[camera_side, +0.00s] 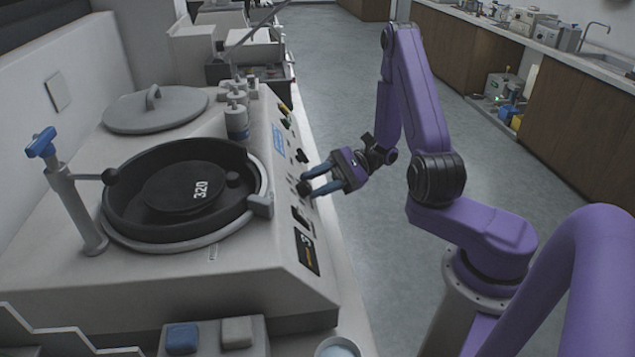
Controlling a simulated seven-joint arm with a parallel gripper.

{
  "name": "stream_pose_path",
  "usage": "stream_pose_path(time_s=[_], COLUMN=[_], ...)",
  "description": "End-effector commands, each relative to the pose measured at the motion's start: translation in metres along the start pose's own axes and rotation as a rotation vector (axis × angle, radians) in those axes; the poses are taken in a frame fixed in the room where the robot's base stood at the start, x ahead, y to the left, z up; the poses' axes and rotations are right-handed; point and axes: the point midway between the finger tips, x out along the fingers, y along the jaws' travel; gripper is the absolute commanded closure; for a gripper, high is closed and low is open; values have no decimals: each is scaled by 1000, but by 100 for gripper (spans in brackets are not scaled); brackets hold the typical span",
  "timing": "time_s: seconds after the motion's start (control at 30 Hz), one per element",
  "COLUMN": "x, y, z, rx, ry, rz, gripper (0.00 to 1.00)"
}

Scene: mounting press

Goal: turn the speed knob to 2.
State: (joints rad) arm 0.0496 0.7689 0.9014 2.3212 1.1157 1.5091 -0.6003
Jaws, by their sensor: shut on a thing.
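The speed knob (304,188) is a small dark knob on the sloped front panel of the grey polishing machine (225,272). My gripper (308,181) reaches the panel from the right, with its blue fingers shut on the knob. The fingers partly cover the knob. Its pointer and the scale marks are too small to read, so I cannot tell its setting.
A black bowl with a disc marked 320 (180,190) is on the machine's top, with a round grey lid (156,108) behind it. A blue-handled tap (42,143) stands at left. More dark controls (302,217) and a yellow-marked label (306,251) sit near the knob. The floor at right is open.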

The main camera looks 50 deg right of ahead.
Motion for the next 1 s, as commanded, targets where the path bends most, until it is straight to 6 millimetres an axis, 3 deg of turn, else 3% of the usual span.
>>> stream_pose_path(time_s=[0.6, 1.0], x=[0, 1], y=[-8, -11], z=[1, 2], rx=[-373, -517], ry=[3, 3], rz=[327, 453], gripper=[95, 95])
